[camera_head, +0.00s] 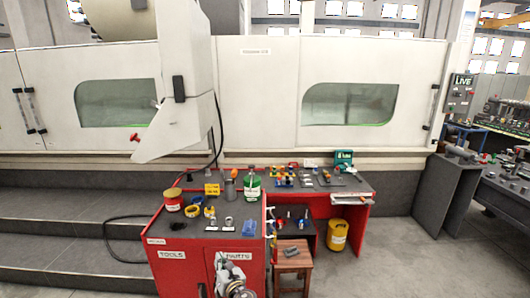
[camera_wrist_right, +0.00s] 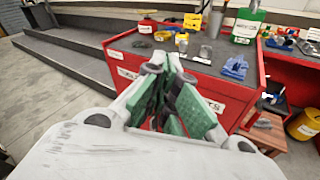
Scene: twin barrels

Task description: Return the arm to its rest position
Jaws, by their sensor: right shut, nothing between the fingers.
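My right gripper (camera_head: 226,268) shows at the bottom of the head view, in front of the red cabinet's front face. In the right wrist view my right gripper (camera_wrist_right: 172,62) has its green-padded fingers together, with nothing held between them. The fingers point toward the red cabinet (camera_wrist_right: 215,85), whose top lies beyond them. In the head view the red cabinet (camera_head: 182,268) carries "TOOLS" and "PARTS" labels, and the gripper and wrist cover part of its front. My left gripper is not in view.
A green container (camera_head: 252,190), a red can (camera_head: 173,200), yellow tape rolls (camera_head: 193,211) and a blue cloth (camera_head: 249,228) are on the cabinet top. A wooden stool (camera_head: 293,262) and yellow bucket (camera_head: 337,235) stand to the right. Dark steps (camera_head: 60,235) lie left; open floor lies right.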

